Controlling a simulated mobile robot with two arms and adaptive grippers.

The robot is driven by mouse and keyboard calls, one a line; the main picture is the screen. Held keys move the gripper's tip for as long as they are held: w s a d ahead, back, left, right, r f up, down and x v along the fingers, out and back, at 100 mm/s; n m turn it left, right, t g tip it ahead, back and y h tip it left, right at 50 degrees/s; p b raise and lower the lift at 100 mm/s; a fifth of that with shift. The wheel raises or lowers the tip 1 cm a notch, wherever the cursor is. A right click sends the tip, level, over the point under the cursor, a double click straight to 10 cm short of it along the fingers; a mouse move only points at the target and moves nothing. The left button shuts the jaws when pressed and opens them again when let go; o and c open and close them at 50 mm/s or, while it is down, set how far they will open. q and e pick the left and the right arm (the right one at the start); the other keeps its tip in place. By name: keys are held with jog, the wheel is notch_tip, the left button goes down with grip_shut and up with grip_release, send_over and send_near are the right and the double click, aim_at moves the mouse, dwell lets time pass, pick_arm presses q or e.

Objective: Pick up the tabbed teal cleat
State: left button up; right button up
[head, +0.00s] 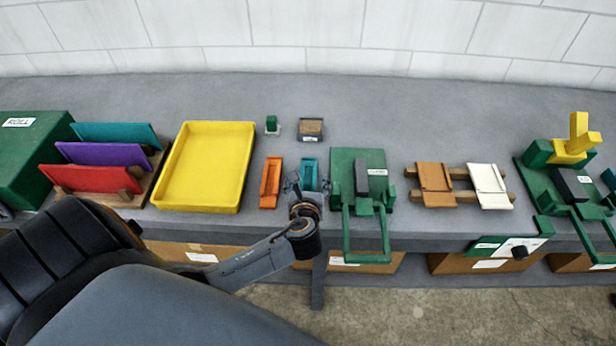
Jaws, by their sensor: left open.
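A small teal channel-shaped piece (309,170), which looks like the teal cleat, lies on the grey bench at the middle of the head view. My left gripper (308,186) is open over its near end and hides that part. I cannot tell whether its fingers touch the piece, and a tab cannot be made out. My right gripper is not in view.
A similar orange piece (270,182) lies just left, beside a yellow tray (246,160). A green machine with a frame handle (346,160) stands close on the right. Two small blocks sit behind. A rack holds red, purple and teal panels (115,133) at left.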

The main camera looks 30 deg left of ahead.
aim_at(308, 184)
pick_arm(q)
jog(key=shift+w+a+f, duration=0.25)
jog(key=shift+w+a, duration=0.05)
jog(key=shift+w, duration=0.3)
jog(key=shift+w+a+f, duration=0.1)
jog(key=shift+w+a, duration=0.05)
jog(key=shift+w, duration=0.05)
jog(key=shift+w+a, duration=0.15)
jog(key=shift+w+a+p, duration=0.2)
jog(key=shift+w+p, duration=0.1)
jog(key=x, duration=0.3)
jog(key=shift+w+f+p, duration=0.15)
jog(key=shift+p, duration=0.2)
jog(key=shift+w+a+f, duration=0.25)
jog(key=shift+w, duration=0.05)
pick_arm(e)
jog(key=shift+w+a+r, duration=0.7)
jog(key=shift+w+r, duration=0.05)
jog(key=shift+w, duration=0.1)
